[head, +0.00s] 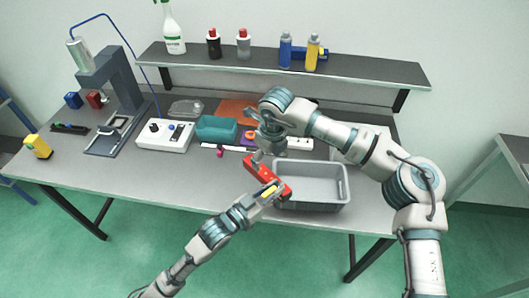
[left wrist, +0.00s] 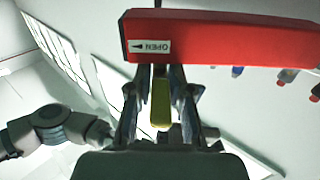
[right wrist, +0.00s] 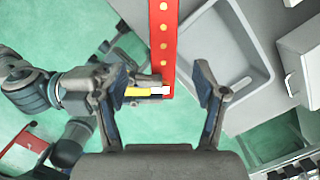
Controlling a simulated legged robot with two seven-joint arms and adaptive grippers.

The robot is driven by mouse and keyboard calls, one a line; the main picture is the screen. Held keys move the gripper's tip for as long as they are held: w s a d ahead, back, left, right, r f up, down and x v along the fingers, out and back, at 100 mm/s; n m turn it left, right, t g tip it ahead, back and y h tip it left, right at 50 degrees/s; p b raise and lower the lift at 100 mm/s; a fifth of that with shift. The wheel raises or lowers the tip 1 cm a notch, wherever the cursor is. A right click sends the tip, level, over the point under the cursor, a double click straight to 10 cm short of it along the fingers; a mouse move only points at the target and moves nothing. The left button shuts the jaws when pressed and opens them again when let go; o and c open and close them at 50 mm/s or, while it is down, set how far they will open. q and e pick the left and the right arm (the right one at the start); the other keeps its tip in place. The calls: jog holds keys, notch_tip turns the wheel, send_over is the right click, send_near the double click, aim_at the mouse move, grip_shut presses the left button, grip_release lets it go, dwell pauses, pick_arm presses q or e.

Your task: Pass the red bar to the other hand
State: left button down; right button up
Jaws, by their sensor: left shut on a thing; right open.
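The red bar (head: 262,173) is held over the left end of the grey bin, tilted in the head view. My left gripper (head: 270,191) is shut on it near its lower end, with a yellow piece (left wrist: 160,100) between the fingers. In the left wrist view the bar (left wrist: 220,38) crosses the top with a white "OPEN" label. My right gripper (head: 268,143) is open near the bar's upper end. In the right wrist view the bar (right wrist: 162,40), with a row of yellowish dots, runs between its spread fingers (right wrist: 163,82); no contact can be made out.
The grey bin (head: 345,185) stands at the table's front right. A teal box (head: 216,127), a white control box (head: 165,136) and a press (head: 108,85) are behind and left. A shelf (head: 370,68) with bottles spans the back.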

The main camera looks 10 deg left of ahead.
aim_at(263, 173)
jog(key=f, duration=0.6)
jog(key=a+f, duration=0.1)
jog(key=f, duration=0.2)
jog(key=shift+w, duration=0.4)
pick_arm(q)
jog(key=shift+a, duration=0.15)
pick_arm(e)
jog(key=shift+a+f, duration=0.2)
jog(key=shift+f, duration=0.2)
jog(key=shift+d, duration=0.1)
pick_arm(q)
jog(key=shift+d, duration=0.2)
pick_arm(e)
jog(key=shift+d, duration=0.1)
jog(key=c, duration=1.1)
pick_arm(q)
jog(key=c, duration=1.5)
grip_release()
pick_arm(e)
grip_shut()
pick_arm(q)
jog(key=o, duration=0.5)
jog(key=shift+a, duration=0.1)
jog(key=shift+a, duration=0.1)
